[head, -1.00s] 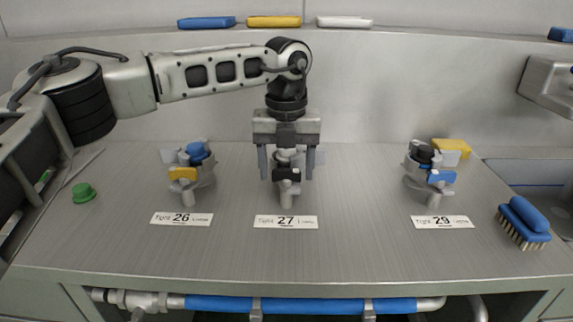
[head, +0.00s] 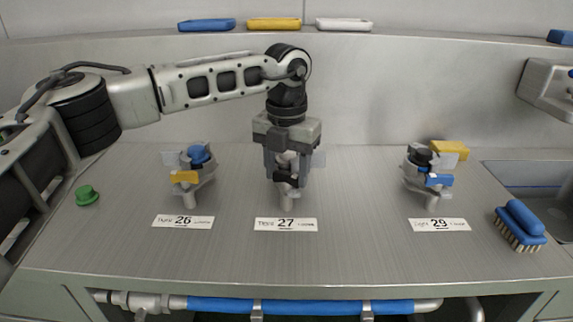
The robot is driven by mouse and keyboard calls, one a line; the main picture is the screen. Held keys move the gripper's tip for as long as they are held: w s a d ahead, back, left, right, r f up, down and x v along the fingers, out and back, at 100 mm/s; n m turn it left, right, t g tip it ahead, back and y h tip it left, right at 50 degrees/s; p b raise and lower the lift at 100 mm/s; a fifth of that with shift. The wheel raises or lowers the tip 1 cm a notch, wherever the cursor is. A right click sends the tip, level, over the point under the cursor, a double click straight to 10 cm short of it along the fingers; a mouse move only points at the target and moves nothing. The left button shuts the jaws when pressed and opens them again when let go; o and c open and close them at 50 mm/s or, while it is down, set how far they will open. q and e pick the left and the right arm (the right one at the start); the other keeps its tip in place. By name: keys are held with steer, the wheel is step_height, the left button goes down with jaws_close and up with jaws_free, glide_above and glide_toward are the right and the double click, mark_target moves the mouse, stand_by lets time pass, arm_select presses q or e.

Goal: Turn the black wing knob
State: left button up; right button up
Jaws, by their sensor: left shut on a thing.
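My left gripper (head: 287,174) points straight down over the middle fitting at label 27 and is shut on its top part, which looks pale grey between the fingers. A black wing piece (head: 286,180) sticks out at the front of this fitting, just below and between the fingers. The fitting's grey stem (head: 287,202) stands upright on the counter. Another black knob (head: 421,156) tops the right fitting at label 29, with a blue wing (head: 438,180) in front. My right gripper is not in view.
The left fitting at label 26 has a blue top knob (head: 198,154) and a yellow wing (head: 184,177). A green knob (head: 87,196) lies at the left. A blue brush (head: 521,224) lies at the right beside a sink. The counter's front (head: 340,252) is clear.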

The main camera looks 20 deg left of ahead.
arm_select(q)
steer(key=m, duration=0.2)
steer(key=shift+r+m+p, duration=0.15)
steer(key=shift+m+p, duration=0.2)
steer(key=shift+m, duration=0.05)
steer(key=m, duration=0.2)
steer(key=shift+m, duration=0.4)
steer(key=m+p, duration=0.1)
steer(key=m, duration=0.1)
steer(key=shift+m, duration=0.3)
steer(key=m, duration=0.4)
steer(key=shift+m, duration=0.3)
steer(key=m, duration=0.3)
steer(key=shift+m+p, duration=0.3)
steer(key=shift+p, duration=0.05)
steer(key=m, duration=1)
steer(key=shift+m, duration=2.3)
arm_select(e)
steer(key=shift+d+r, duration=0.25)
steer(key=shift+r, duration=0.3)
